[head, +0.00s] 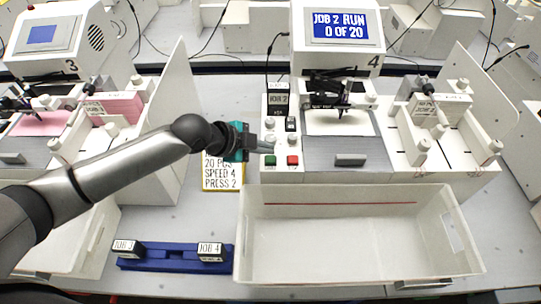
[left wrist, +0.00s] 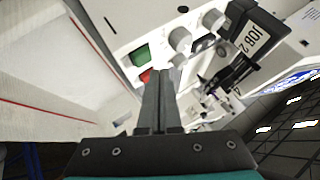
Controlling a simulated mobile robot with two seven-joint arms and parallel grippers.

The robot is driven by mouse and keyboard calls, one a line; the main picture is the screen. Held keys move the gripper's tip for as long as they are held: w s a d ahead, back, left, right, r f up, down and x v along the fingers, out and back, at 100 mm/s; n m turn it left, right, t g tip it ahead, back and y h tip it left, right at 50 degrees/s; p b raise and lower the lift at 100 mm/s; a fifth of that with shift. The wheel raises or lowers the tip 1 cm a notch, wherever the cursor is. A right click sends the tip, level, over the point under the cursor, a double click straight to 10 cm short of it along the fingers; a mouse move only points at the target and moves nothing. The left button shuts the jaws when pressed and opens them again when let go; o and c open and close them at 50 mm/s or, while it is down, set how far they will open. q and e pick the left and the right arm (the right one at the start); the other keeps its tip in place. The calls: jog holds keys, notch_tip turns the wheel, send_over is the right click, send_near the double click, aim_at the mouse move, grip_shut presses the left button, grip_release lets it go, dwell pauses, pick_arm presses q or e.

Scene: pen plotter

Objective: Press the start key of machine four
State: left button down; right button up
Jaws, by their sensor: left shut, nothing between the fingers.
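Machine four (head: 375,62) stands right of centre in the head view. Its screen (head: 345,27) reads "JOB 2 RUN 0 OF 20". Its control panel has a green key (head: 270,160) and a red key (head: 293,160), with white knobs above them and a "JOB 2" block (head: 279,99) at the top. In the left wrist view the green key (left wrist: 140,55) and red key (left wrist: 146,75) lie just beyond the fingertips. My left gripper (head: 268,147) is shut and empty, its tips over the panel close above the keys; contact cannot be told. My right gripper is not in view.
A white bin (head: 345,272) stands in front of machine four. A blue holder (head: 180,264) carries blocks marked JOB 3 (head: 125,247) and JOB 4 (head: 210,250). A yellow-edged card (head: 221,175) lies left of the panel. Machine three (head: 65,65) is at the left.

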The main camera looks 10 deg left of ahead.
aim_at(266, 160)
pick_arm(q)
jog(key=shift+r+p, duration=2.05)
jog(key=shift+r, duration=0.3)
jog(key=shift+f, duration=0.1)
